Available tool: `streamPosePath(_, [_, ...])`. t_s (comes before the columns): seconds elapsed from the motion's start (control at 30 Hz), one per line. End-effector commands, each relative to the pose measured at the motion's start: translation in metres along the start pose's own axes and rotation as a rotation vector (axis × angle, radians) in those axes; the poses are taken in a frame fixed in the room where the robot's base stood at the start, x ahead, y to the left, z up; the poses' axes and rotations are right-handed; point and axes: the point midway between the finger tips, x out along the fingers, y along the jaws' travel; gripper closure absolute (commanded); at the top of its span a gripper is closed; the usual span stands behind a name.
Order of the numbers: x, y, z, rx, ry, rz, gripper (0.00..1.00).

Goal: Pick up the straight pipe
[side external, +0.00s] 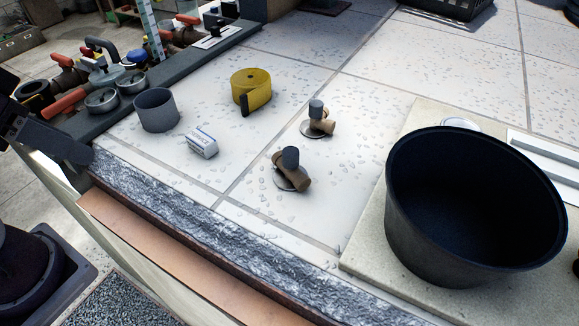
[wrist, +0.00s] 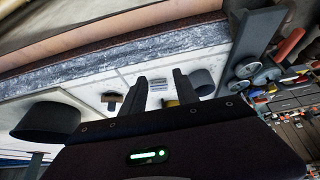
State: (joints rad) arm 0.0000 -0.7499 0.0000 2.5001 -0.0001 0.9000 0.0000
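A short grey open cylinder (side external: 157,109), which looks like the straight pipe, stands upright on the pale tiles at the left of the side external view. It also shows in the wrist view (wrist: 202,82), just right of my fingers. My gripper (wrist: 161,88) is open in the wrist view, with its two dark fingers apart and nothing held between them.
A large black tub (side external: 473,205) is at right. A dark ledge with valves and pipes (side external: 103,84) borders the left. Tiles between are clear.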

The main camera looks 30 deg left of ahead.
Motion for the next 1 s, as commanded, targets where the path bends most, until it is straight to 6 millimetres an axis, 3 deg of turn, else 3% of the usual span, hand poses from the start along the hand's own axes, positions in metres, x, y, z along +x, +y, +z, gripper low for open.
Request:
streamPosePath(0.07, [0.0,0.0,0.0,0.0,0.0,0.0,0.64])
streamPosePath(0.13, [0.0,0.0,0.0,0.0,0.0,0.0,0.5])
streamPosePath(0.4, [0.0,0.0,0.0,0.0,0.001,-0.001,0.5])
streamPosePath(0.47, [0.003,-0.005,-0.008,0.008,0.014,-0.022,0.5])
streamPosePath(0.57, [0.025,-0.03,-0.06,0.084,0.112,-0.135,0.5])
streamPosePath(0.6, [0.039,-0.039,-0.095,0.156,0.182,-0.181,0.5])
streamPosePath(0.67, [0.065,-0.039,-0.149,0.303,0.302,-0.198,0.5])
streamPosePath(0.7, [0.085,-0.027,-0.179,0.414,0.381,-0.159,0.5])
streamPosePath(0.73, [0.101,-0.013,-0.195,0.494,0.433,-0.105,0.5])
streamPosePath(0.8, [0.136,0.032,-0.212,0.657,0.527,0.092,0.5])
streamPosePath(0.9, [0.163,0.094,-0.192,0.793,0.591,0.446,0.5])
streamPosePath(1.0, [0.165,0.129,-0.159,0.832,0.6,0.738,0.5])
